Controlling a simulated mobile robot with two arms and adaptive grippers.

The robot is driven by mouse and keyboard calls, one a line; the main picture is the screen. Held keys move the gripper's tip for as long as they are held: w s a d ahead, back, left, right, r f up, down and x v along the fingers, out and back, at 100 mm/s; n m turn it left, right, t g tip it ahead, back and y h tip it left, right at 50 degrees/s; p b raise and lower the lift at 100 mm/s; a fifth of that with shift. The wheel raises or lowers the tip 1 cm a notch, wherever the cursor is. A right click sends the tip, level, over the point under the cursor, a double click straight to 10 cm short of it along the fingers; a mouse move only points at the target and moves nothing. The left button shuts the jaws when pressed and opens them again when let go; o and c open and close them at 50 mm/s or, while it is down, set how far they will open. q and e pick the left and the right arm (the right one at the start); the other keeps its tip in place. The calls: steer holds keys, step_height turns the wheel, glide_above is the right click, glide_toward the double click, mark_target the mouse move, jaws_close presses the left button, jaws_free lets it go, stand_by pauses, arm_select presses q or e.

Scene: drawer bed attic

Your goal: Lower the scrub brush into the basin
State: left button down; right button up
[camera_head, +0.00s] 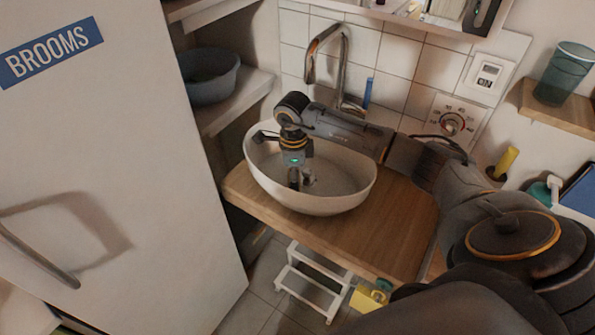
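The white oval basin (345,197) stands on a wooden counter. My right arm reaches in from the right, and my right gripper (296,182) points down inside the basin's opening, near its middle. The fingers are small and dark here, and I cannot tell whether they are open or shut. I cannot clearly make out a scrub brush at the gripper; a small greyish shape by the fingertips could be the drain or part of the gripper. My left gripper is not in view.
A curved metal faucet (311,62) rises behind the basin, with a blue upright object (367,93) beside it. The wooden counter (377,232) is bare in front. A white door marked BROOMS (130,180) stands left. A white step stool (311,287) is below.

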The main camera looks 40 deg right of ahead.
steer(key=shift+f, duration=0.15)
steer(key=o, duration=1)
steer(key=shift+o, duration=0.2)
